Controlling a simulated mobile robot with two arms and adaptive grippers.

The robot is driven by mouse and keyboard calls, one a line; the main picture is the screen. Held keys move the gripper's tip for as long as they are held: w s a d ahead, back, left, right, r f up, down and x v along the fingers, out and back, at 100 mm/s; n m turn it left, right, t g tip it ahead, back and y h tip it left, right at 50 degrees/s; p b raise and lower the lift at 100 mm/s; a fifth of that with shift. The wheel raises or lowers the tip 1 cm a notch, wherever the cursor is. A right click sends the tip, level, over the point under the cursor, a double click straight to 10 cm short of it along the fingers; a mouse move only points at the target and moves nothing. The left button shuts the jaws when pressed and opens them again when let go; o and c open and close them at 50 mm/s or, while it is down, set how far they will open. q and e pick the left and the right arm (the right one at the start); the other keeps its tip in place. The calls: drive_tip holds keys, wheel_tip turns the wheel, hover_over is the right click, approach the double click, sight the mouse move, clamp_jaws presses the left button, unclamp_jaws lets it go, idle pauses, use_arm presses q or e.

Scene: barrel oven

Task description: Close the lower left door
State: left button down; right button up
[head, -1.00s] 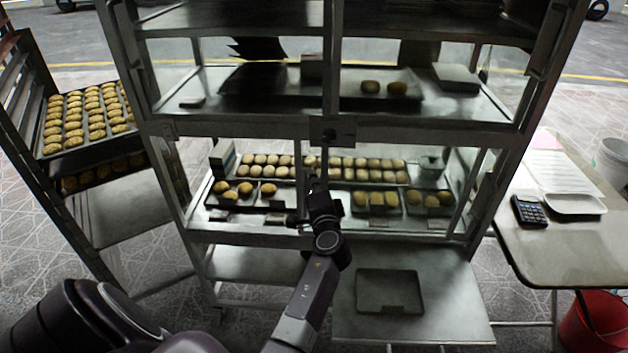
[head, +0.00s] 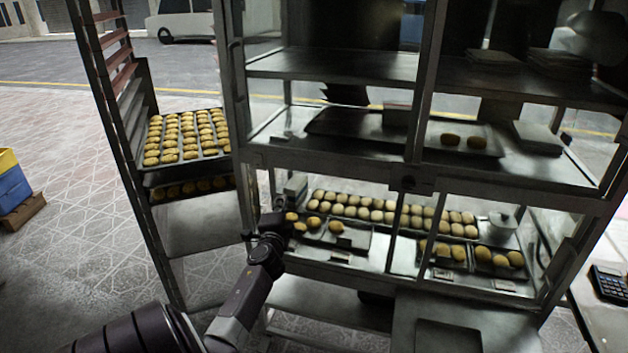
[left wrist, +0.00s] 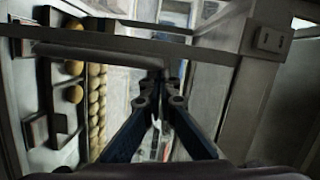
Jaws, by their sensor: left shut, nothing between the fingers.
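The lower left bay of the metal display cabinet (head: 330,172) shows trays of buns (head: 335,228) inside. I cannot clearly make out its door leaf or how far it stands open. My left gripper (head: 268,222) is at the left side of this bay, by the left post, with its fingertips partly hard to see against the dark frame. In the left wrist view the left gripper (left wrist: 160,88) is shut and empty, just below a metal bar (left wrist: 110,50). Buns (left wrist: 97,105) show left of the fingers and a pale post (left wrist: 235,85) right. My right gripper is not in view.
A rack (head: 120,130) with a tray of pastries (head: 187,137) stands close on the left. The cabinet's centre post (head: 408,210) divides the lower bays. A table with a calculator (head: 608,284) is at the right.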

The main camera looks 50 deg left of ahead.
use_arm(q)
drive_tip(key=s+a, duration=0.5)
drive_tip(key=a, duration=0.2)
drive_tip(key=shift+a, duration=0.3)
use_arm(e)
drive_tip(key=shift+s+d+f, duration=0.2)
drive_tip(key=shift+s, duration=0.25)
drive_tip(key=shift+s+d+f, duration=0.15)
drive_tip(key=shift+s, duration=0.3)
use_arm(q)
drive_tip(key=shift+s, duration=0.1)
